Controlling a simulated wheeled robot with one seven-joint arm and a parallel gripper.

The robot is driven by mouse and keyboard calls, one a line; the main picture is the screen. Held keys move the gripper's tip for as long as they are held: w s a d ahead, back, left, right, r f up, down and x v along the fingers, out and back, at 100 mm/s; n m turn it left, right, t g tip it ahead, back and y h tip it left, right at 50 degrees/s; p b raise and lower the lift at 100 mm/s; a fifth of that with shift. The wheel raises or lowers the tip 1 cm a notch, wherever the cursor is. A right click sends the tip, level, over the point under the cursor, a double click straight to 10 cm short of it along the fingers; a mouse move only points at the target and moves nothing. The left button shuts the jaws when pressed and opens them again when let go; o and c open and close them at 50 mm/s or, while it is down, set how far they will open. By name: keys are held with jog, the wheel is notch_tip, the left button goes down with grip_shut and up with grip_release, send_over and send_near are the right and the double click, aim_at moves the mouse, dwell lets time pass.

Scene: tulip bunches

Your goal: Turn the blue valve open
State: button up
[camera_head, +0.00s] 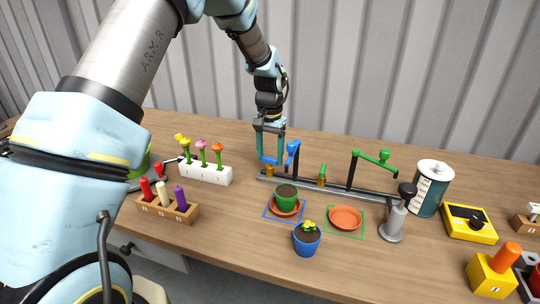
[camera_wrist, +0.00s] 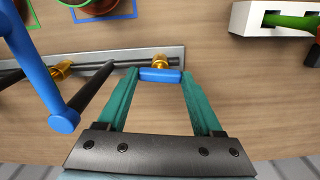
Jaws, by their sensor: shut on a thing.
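The blue valve handle (camera_wrist: 160,75) is a short bar on a brass valve body (camera_wrist: 161,62) set on a grey rail. In the wrist view, the handle lies crosswise between the tips of my gripper (camera_wrist: 161,76). My gripper is shut on it, one teal finger at each end. In the head view, my gripper (camera_head: 269,159) points down at the left end of the rail, and its fingers partly hide the handle. The blue spout (camera_head: 293,150) rises just right of it; it also shows at the left of the wrist view (camera_wrist: 40,75).
A green spout (camera_head: 370,155) and green valve (camera_head: 322,170) stand further right on the rail (camera_head: 340,190). A potted plant on a saucer (camera_head: 286,197), a blue pot (camera_head: 307,240) and an empty saucer (camera_head: 346,217) are in front. A white flower holder (camera_head: 205,173) is left.

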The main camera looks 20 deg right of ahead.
aim_at(270, 158)
dwell(0.5)
jog(key=o, duration=1.4)
jog(key=shift+c, duration=0.2)
jog(key=shift+r, duration=0.1)
notch_tip(270, 158, up, 11)
jog(key=b, duration=0.2)
jog(key=shift+f, duration=0.2)
jog(key=a+f+n, duration=0.1)
jog(key=a+n, duration=0.3)
jog(key=a, duration=1.5)
jog(key=s+a+f+n, duration=0.1)
jog(key=s+a+n, duration=0.1)
jog(key=s+a, duration=0.3)
jog(key=s+a+f+n+t, duration=0.1)
jog(key=s+a, duration=0.5)
jog(key=a, duration=0.7)
jog(key=shift+f+n+t, duration=0.3)
jog(key=shift+f+n, duration=0.45)
jog(key=shift+n, duration=0.25)
